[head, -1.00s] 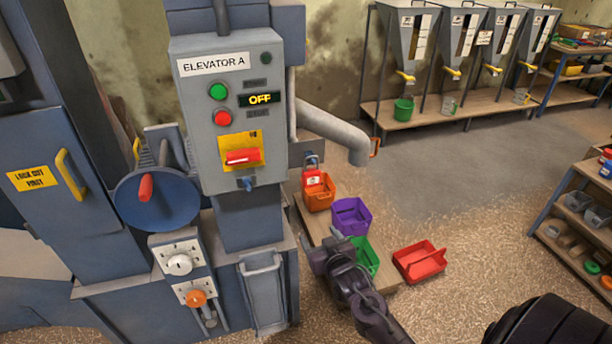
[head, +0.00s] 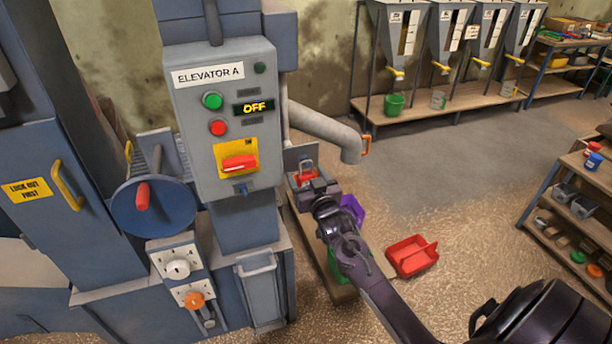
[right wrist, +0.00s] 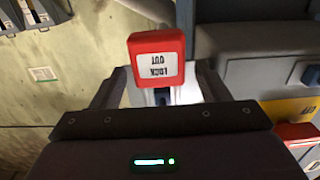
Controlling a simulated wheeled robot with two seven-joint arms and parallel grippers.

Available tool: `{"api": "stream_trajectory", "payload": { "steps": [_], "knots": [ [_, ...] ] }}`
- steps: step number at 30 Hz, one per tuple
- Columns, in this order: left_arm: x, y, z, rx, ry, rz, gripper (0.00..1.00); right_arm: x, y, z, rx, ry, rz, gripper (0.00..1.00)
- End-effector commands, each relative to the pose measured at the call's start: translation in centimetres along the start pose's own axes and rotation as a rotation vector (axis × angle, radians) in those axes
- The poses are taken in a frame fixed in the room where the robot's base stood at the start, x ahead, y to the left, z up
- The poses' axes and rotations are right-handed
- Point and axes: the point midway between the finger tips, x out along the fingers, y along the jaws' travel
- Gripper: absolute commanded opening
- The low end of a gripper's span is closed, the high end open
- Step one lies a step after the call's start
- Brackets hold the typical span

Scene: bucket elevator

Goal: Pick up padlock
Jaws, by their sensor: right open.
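The padlock is red with a grey shackle and a white label. In the head view the padlock (head: 300,180) shows just past my right gripper (head: 312,184), partly covered by it. In the right wrist view the red padlock (right wrist: 157,45) has its "LOCK OUT" label upside down. It lies in line with the gap between the two fingers of my right gripper (right wrist: 158,88), which are apart. I see no finger closed on it. My left gripper is not in view.
The elevator A control box (head: 222,120), reading OFF, stands left of my right arm. A grey spout (head: 325,130) hangs just above and right of the padlock. A purple bin (head: 352,208) and a green bin are partly behind my arm. A red bin (head: 412,255) sits to the right.

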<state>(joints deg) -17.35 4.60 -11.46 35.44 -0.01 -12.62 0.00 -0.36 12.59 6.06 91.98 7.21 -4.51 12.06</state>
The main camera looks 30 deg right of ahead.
Motion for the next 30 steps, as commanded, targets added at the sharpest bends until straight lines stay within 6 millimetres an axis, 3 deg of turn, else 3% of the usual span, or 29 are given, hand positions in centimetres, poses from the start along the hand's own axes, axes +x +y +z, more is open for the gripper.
{"api": "stream_trajectory", "payload": {
  "steps": [8, 19, 30],
  "knots": [
    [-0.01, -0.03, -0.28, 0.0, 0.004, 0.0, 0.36, 0.2, -0.01, 0.05, 0.0, 0.0, 0.0, 0.66],
    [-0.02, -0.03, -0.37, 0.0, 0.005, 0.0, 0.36, 0.18, 0.0, 0.07, 0.0, -0.001, 0.0, 0.19],
    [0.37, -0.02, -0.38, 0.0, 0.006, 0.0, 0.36, 0.21, 0.02, -0.45, 0.001, 0.002, 0.001, 0.18]
  ]
}}
